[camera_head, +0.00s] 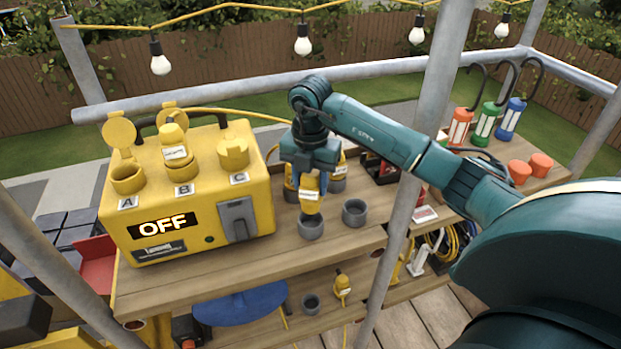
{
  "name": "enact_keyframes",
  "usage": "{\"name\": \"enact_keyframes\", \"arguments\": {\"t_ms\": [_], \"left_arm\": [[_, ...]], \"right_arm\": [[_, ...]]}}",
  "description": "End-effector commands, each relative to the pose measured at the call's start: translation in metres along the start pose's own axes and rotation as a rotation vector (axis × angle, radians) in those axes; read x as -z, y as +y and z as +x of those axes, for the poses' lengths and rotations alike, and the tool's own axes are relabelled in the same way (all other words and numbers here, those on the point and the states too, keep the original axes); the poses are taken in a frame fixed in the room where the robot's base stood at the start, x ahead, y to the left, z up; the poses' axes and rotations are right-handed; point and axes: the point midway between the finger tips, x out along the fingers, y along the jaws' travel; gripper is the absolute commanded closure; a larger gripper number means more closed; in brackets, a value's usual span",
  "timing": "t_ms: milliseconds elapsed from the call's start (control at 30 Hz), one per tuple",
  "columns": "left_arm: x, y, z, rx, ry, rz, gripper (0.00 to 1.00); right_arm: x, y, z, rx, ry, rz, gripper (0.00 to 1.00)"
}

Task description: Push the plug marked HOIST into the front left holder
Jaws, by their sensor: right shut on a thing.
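My right gripper (310,178) is shut on a yellow plug (312,207) with a white label; its lettering is too small to read. The plug is upright, its lower end at the mouth of the front left grey holder (312,229). I cannot tell whether its tip is inside the rim or just above it. The front right holder (355,213) stands beside it and looks empty. Behind, two more holders carry yellow plugs, partly hidden by my gripper: one back left (290,184), one back right (338,172). My left gripper is not in view.
A yellow power box (190,205) reading OFF stands left, with a labelled plug (174,150) at B. A metal post (424,130) rises right of the holders. Lamps (485,124) stand at far right.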

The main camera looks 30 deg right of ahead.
Motion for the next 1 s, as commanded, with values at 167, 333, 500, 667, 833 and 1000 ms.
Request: {"name": "enact_keyframes", "arguments": {"t_ms": [167, 333, 500, 667, 833, 1000], "left_arm": [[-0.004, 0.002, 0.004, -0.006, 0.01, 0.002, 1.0], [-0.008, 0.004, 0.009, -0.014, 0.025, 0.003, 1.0], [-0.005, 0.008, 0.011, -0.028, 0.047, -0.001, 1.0], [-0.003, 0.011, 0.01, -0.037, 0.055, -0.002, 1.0], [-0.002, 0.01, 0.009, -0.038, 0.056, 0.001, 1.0], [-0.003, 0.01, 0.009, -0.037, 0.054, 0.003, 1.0]], "right_arm": [[0.0, 0.0, 0.016, 0.001, 0.0, 0.0, 0.87], [0.001, 0.0, 0.034, 0.001, 0.0, 0.001, 0.87], [0.001, 0.0, 0.048, 0.0, -0.001, 0.001, 0.87], [0.001, 0.0, 0.053, 0.0, -0.001, 0.001, 0.87], [0.001, 0.0, 0.052, 0.0, -0.001, 0.001, 0.87], [0.001, 0.0, 0.052, 0.0, -0.001, 0.001, 0.87]]}}
